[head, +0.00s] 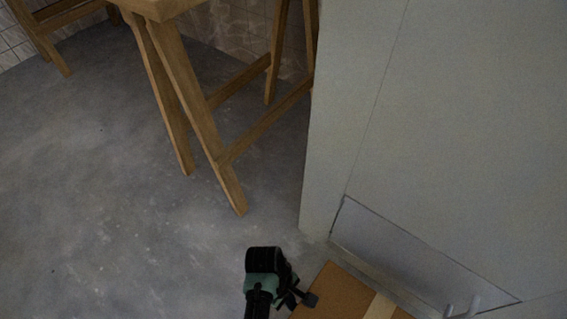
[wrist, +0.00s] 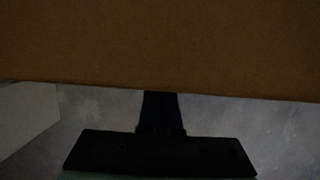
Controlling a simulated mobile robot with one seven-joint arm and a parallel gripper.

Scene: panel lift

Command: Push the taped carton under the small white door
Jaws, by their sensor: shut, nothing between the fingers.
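The taped carton (head: 333,293) is brown with a pale tape strip (head: 380,306). It sits on the floor at the bottom of the head view, cut off by the frame edge. Its brown side (wrist: 160,45) fills the top of the wrist view. The small white door (head: 410,250) is a low panel in the tall pale cabinet, just beyond the carton, and looks closed. My gripper (head: 302,298) is shut and empty at the carton's left side. In the wrist view the fingers (wrist: 161,112) reach the carton's lower edge; I cannot tell whether they touch it.
A wooden trestle table (head: 190,100) stands at the back, its legs left of the cabinet (head: 460,120). A pale surface (wrist: 25,115) is at the wrist view's left. The floor (head: 90,200) at left is clear.

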